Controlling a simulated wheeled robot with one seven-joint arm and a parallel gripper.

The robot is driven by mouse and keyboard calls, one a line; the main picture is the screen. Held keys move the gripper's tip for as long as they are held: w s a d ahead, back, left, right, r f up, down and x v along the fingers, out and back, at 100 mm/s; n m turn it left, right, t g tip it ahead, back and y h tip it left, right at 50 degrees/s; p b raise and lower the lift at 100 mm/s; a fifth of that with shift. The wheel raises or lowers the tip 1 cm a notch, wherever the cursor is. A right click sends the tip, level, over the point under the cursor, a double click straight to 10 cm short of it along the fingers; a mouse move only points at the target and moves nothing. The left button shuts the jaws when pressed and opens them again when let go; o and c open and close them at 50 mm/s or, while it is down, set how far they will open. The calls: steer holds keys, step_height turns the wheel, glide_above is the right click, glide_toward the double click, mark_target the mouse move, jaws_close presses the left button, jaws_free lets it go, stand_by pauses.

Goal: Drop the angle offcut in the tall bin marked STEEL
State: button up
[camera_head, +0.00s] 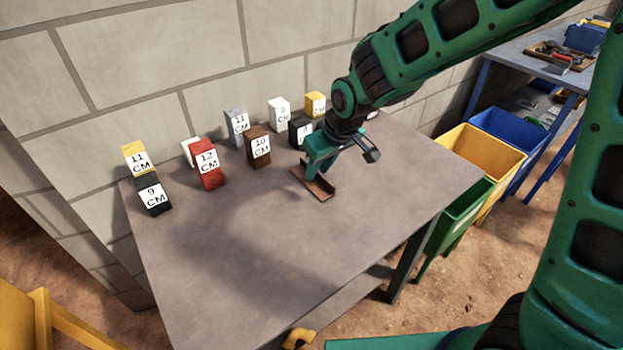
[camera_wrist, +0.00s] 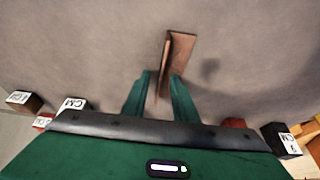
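The angle offcut (camera_head: 318,187) is a short brown, rusty L-shaped piece lying on the grey table (camera_head: 260,270). In the wrist view the offcut (camera_wrist: 182,50) has one wall standing up, its near end reaching between the fingers. My gripper (camera_head: 316,172) is low over the offcut, pointing down. In the wrist view my gripper (camera_wrist: 161,76) has its green fingers apart, with a gap visible beside the offcut's wall. Green (camera_head: 459,216), yellow (camera_head: 488,152) and blue (camera_head: 512,132) bins stand right of the table. No STEEL marking is readable.
Several labelled blocks stand along the table's wall side, including a red one (camera_head: 208,170), a brown one (camera_head: 259,150) and a black one (camera_head: 154,201). A second bench (camera_head: 520,60) with tools is at the back right. The table's front is clear.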

jaws_close()
steer(key=shift+r, duration=0.15)
